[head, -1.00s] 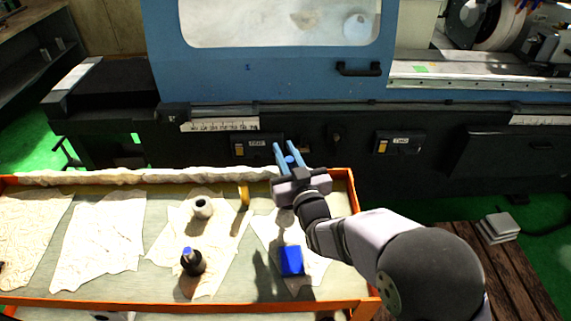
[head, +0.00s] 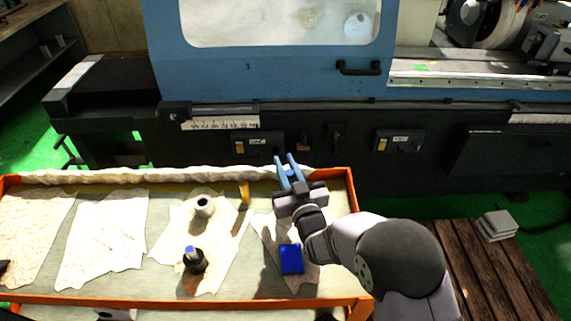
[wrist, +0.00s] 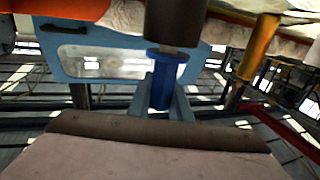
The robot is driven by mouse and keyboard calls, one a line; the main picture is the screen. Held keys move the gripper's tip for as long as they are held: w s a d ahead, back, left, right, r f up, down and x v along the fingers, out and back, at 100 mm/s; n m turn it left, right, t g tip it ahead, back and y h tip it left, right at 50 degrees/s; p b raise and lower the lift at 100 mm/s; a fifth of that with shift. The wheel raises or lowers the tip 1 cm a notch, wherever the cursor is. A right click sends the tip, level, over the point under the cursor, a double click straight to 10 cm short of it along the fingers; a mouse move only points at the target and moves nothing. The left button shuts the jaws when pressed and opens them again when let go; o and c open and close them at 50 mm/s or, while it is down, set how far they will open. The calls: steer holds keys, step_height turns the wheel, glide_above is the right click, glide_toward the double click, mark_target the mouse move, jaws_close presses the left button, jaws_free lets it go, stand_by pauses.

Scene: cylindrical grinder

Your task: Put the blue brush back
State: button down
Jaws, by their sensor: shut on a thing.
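My gripper (head: 287,166) is over the back right part of the orange-edged cart, with its blue fingers pointing toward the machine. In the wrist view my gripper (wrist: 163,88) is shut on the blue brush (wrist: 163,72). The brush shows a blue flanged part between the fingers and a wide dark cylindrical part at the top of that view. In the head view the brush is mostly hidden by the fingers and the wrist. A black, blue-topped container-like object (head: 194,262) stands on a cloth at the cart's front middle.
On the cart (head: 130,299) are a blue box (head: 291,260), a pale hollow cylinder (head: 205,207) and an upright yellow piece (head: 244,194). Several pale cloths lie across it, the left ones largely bare. The blue grinder (head: 265,65) stands behind. A wooden pallet (head: 480,270) is at right.

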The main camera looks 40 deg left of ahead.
steer(key=shift+f+b, duration=0.45)
steer(key=shift+b, duration=0.15)
steer(key=c, duration=1.6)
jaws_free()
steer(key=shift+r+p, duration=0.7)
steer(key=shift+p, duration=0.2)
steer(key=b+v, duration=0.1)
steer(key=v, duration=0.2)
steer(key=b+v, duration=0.2)
steer(key=v, duration=0.1)
steer(key=b+v, duration=0.1)
steer(key=v, duration=0.3)
steer(key=shift+f, duration=0.3)
steer(key=shift+b+v, duration=0.5)
steer(key=shift+v, duration=0.55)
